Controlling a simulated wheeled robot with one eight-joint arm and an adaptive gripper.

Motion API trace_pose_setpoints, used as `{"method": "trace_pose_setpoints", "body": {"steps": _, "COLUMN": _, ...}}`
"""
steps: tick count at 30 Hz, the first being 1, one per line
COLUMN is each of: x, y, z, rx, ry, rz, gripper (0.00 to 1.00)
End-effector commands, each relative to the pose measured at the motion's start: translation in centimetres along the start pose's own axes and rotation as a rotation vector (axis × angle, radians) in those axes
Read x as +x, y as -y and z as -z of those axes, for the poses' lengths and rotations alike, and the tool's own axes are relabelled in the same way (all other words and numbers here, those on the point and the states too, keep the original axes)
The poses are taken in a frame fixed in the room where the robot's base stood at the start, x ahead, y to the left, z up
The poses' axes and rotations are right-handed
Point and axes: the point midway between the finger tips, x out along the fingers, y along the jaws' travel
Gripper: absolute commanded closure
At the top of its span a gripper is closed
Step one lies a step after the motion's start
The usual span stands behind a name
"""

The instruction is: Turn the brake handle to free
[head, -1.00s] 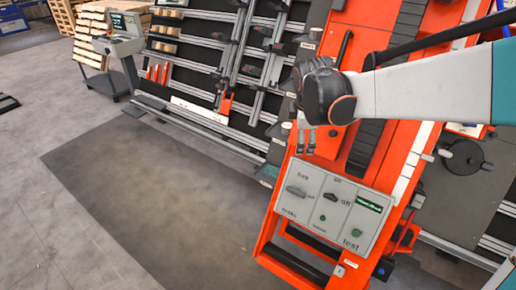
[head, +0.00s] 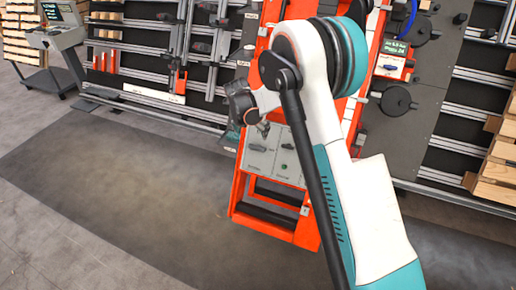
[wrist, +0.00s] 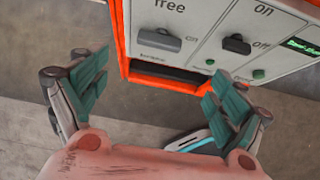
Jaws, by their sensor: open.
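The brake handle (wrist: 155,40) is a small dark grey lever on a light control panel (wrist: 195,20), below the word "free" and left of the word "on". It lies about level across the panel. In the head view the panel (head: 262,160) is small and partly hidden by my arm. My gripper (wrist: 158,80) is open and empty, its green-padded fingers spread in front of and below the handle, apart from it. In the head view my gripper (head: 264,128) is at the panel's upper edge, and contact there is unclear.
The panel sits on an orange frame (head: 237,190). A wheeled console (head: 57,38) stands far left. The floor mat (head: 120,170) is clear.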

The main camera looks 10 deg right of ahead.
Motion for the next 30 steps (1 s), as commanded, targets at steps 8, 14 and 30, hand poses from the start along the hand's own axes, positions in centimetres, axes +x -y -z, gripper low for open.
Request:
{"method": "trace_pose_setpoints", "body": {"steps": 8, "x": 4.8, "y": 0.0, "z": 0.1, "rx": 0.003, "ry": 0.000, "rz": -0.001, "gripper": 0.10}}
{"method": "trace_pose_setpoints", "body": {"steps": 14, "x": 8.7, "y": 0.1, "z": 0.1, "rx": 0.005, "ry": 0.000, "rz": 0.000, "gripper": 0.10}}
{"method": "trace_pose_setpoints", "body": {"steps": 30, "x": 13.2, "y": 0.0, "z": 0.0, "rx": 0.004, "ry": 0.000, "rz": -0.001, "gripper": 0.10}}
